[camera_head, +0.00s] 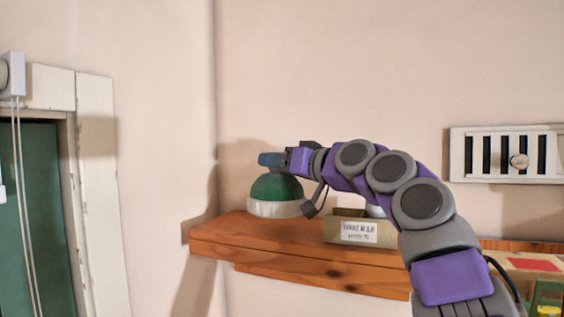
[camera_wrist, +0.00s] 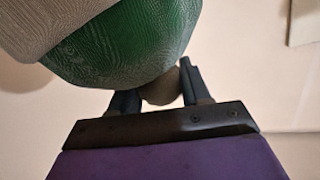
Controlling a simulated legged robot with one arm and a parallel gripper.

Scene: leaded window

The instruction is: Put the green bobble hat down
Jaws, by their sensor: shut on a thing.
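The green bobble hat (camera_head: 277,187) has a knitted green dome and a pale brim. In the head view it is upright at the left end of the wooden shelf (camera_head: 270,247). I cannot tell whether its brim touches the shelf or hangs just above. My gripper (camera_head: 270,160) is at the top of the hat, shut on its bobble. In the wrist view the hat (camera_wrist: 130,40) fills the upper left, and its greyish bobble (camera_wrist: 160,90) sits between the two fingers of my gripper (camera_wrist: 157,86). The far side of the hat is hidden.
A labelled open box (camera_head: 352,232) stands on the shelf to the right of the hat, with something pale inside, partly behind my arm. A wall vent (camera_head: 480,153) is at right. A red item (camera_head: 535,264) lies at lower right. A window frame (camera_head: 97,190) is at left.

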